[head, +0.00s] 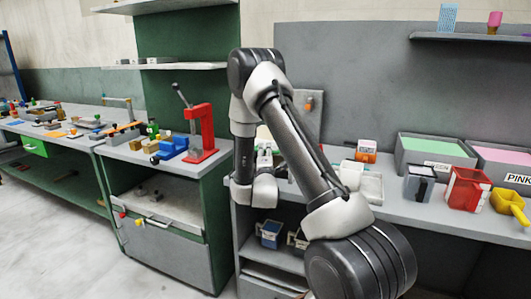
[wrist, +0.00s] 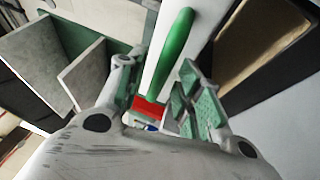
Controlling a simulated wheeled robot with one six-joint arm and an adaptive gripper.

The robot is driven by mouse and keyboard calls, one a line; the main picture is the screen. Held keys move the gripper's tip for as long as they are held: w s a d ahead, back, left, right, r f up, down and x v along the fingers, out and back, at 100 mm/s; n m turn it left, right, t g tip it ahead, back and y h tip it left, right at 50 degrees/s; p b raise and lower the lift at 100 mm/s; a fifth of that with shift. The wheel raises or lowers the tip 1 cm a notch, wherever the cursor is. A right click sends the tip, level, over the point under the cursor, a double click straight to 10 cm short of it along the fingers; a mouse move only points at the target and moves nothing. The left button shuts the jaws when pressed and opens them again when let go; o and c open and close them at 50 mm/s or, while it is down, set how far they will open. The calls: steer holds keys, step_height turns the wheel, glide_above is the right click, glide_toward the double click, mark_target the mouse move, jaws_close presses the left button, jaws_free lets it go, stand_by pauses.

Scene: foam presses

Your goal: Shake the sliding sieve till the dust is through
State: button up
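A small red piece (wrist: 148,108) shows between the fingers. In the head view my gripper is over the bench behind my arm, mostly hidden. I cannot pick out the sliding sieve for certain; the green bar may be part of it.
A white tray (head: 371,188) and an orange-white box (head: 366,150) stand right of my arm. Further right are a grey jug (head: 419,183), a red container (head: 465,188), a yellow scoop (head: 509,203) and a green-filled bin (head: 435,148). A red lever press (head: 200,132) stands at left.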

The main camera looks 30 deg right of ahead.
steer(key=v, duration=1)
steer(key=shift+s+a, duration=0.15)
steer(key=shift+s, duration=0.15)
steer(key=shift+f, duration=0.15)
steer(key=x, duration=1.2)
steer(key=shift+w+a, duration=0.15)
steer(key=shift+w, duration=0.1)
steer(key=shift+c, duration=0.3)
jaws_close()
